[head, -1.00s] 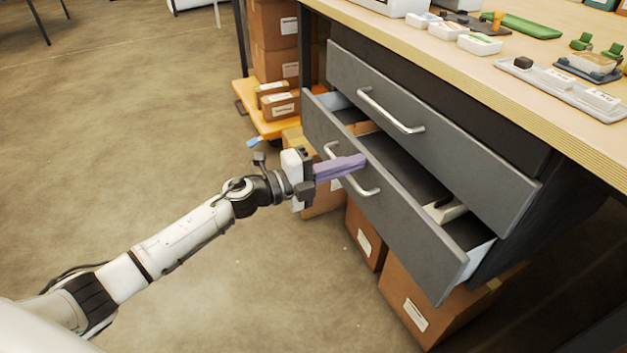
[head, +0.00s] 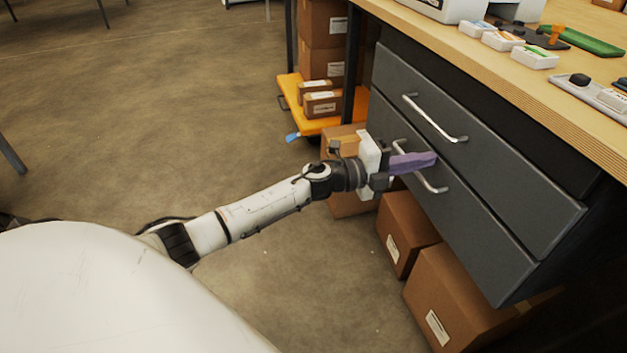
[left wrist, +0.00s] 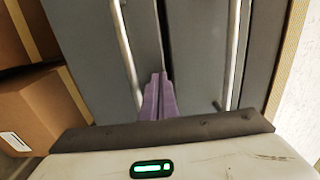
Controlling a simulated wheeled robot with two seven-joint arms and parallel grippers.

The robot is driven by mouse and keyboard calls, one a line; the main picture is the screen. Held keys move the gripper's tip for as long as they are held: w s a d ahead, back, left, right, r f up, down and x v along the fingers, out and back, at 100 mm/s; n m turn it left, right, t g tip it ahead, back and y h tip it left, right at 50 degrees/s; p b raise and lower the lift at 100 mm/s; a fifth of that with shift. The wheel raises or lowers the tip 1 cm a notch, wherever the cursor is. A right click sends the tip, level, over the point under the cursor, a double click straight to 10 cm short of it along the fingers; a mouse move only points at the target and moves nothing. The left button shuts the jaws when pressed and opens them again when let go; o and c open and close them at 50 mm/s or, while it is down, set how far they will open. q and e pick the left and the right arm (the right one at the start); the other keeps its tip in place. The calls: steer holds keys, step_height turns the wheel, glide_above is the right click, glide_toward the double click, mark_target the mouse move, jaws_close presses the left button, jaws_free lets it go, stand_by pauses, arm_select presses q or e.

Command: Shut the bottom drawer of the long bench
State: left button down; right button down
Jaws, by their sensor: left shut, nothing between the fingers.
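The bottom drawer (head: 470,227) of the long bench (head: 592,128) has a dark grey front with a bar handle (head: 433,186). Its front now lies about level with the drawer above (head: 500,170), and no inside shows. My left gripper (head: 432,160) is shut and empty, its purple fingers at the bottom drawer's front near the handle. In the left wrist view the fingertips (left wrist: 158,78) point at the drawer front (left wrist: 143,35) beside the handle (left wrist: 124,50). Whether the tips touch the front I cannot tell. My right gripper is not in view.
Cardboard boxes (head: 455,290) stand on the floor below the drawers. An orange cart (head: 312,122) with boxes is at the back left. The bench top (head: 480,42) holds small white boxes and a green board. The floor to the left is open.

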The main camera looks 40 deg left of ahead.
arm_select(q)
steer(key=shift+d+r, duration=0.2)
steer(key=shift+r, duration=0.05)
